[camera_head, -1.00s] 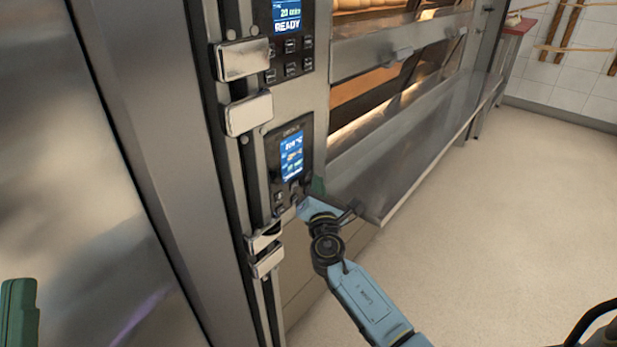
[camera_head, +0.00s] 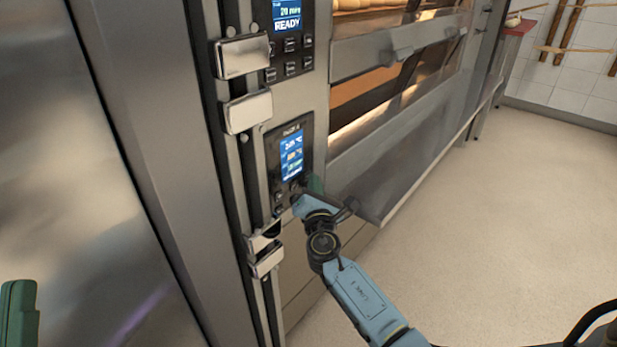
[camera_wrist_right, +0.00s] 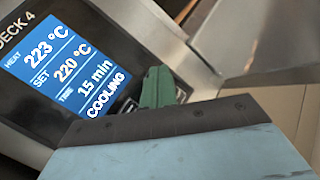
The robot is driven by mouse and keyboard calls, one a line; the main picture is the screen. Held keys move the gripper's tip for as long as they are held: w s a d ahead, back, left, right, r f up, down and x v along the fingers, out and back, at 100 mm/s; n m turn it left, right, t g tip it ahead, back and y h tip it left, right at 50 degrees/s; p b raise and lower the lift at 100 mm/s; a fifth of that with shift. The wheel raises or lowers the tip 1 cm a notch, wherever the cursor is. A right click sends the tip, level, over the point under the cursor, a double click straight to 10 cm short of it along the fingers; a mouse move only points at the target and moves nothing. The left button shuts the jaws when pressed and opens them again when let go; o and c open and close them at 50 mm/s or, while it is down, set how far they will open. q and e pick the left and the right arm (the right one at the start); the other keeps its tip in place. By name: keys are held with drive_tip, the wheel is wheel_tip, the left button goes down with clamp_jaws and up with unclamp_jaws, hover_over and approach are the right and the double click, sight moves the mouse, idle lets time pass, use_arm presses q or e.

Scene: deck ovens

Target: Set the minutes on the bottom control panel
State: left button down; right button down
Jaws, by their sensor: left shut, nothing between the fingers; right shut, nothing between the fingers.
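The bottom control panel (camera_head: 288,155) is a dark unit with a lit blue screen on the oven's front column. In the right wrist view its screen (camera_wrist_right: 68,65) reads DECK 4, heat 223 °C, set 220 °C, time 15 min, COOLING. My right gripper (camera_head: 316,185) is shut and empty, close to the panel's lower right part. In the right wrist view its green fingers (camera_wrist_right: 158,86) lie just right of the screen's lower end; the buttons there are mostly hidden, and contact cannot be told. My left gripper (camera_head: 19,312) is shut and empty at the lower left edge.
An upper panel (camera_head: 290,40) shows 20 min and READY. Metal handle blocks (camera_head: 243,57) stick out left of the panels. Oven doors (camera_head: 395,50) and a steel ledge (camera_head: 420,150) lie to the right. The floor (camera_head: 510,230) at right is clear.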

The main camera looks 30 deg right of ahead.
idle(0.6)
drive_tip(key=shift+s+d, duration=0.2)
drive_tip(key=shift+s, duration=0.4)
drive_tip(key=shift+s, duration=0.1)
drive_tip(key=s, duration=0.1)
drive_tip(key=s+d+p, duration=0.1)
drive_tip(key=s, duration=0.1)
drive_tip(key=s+d, duration=0.1)
drive_tip(key=shift+s+p, duration=0.25)
drive_tip(key=shift+p, duration=0.1)
idle(0.4)
